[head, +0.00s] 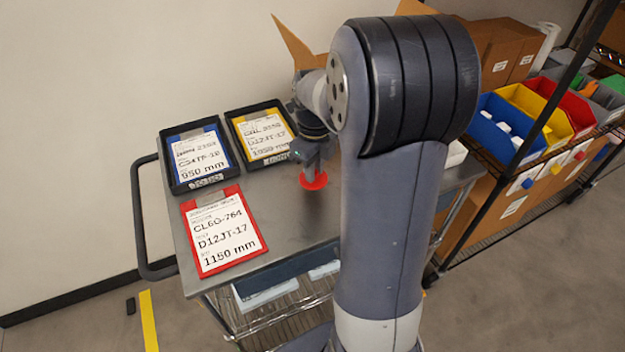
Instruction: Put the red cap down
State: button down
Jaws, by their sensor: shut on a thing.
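The red cap (314,182) is a small round disc. It is at the end of my gripper (310,172), which is shut on it, low over the metal cart top (288,212). I cannot tell whether the cap touches the surface. My arm hides the part of the cart to the right of the gripper.
Two black trays with a blue-framed card (200,157) and a yellow-framed card (262,135) sit at the back left. A red-framed card (223,230) lies in front. The cart top between the cards and the gripper is clear. A shelf of coloured bins (540,105) stands right.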

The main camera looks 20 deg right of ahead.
jog(key=shift+f, duration=1.9)
jog(key=shift+f, duration=0.2)
jog(key=c, duration=1.3)
grip_release()
notch_tip(320, 180, up, 12)
jog(key=shift+r, duration=0.25)
jog(key=shift+f, duration=0.1)
